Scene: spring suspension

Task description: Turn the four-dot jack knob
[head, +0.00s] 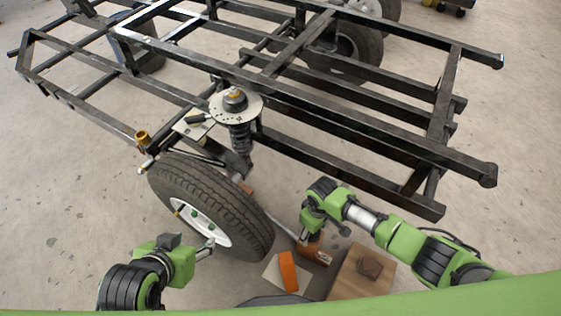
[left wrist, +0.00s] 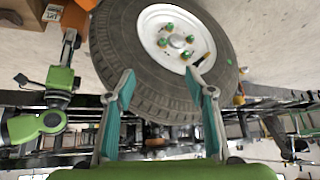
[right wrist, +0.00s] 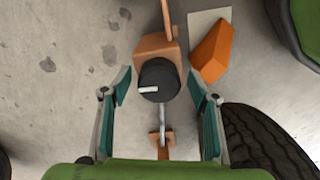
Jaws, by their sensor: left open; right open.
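The jack knob (right wrist: 158,88) is a black round knob with a white line, on an orange jack (right wrist: 152,48) in the right wrist view. I cannot make out dots on it. The jack (head: 316,252) also shows in the head view beside the wheel, its knob not clear there. My right gripper (right wrist: 157,84) is open, its fingers on either side of the knob with gaps visible; I cannot tell the depth between them. My left gripper (head: 208,248) is open and empty in front of the wheel (head: 200,210); its fingers (left wrist: 158,84) show before the tyre in the left wrist view.
An orange wedge (head: 288,271) lies on a pale plate beside the jack. A brown box (head: 350,282) stands right of it. The black vehicle frame (head: 330,140) and a spring strut (head: 240,137) are beyond the wheel. Bare floor lies left of the wheel.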

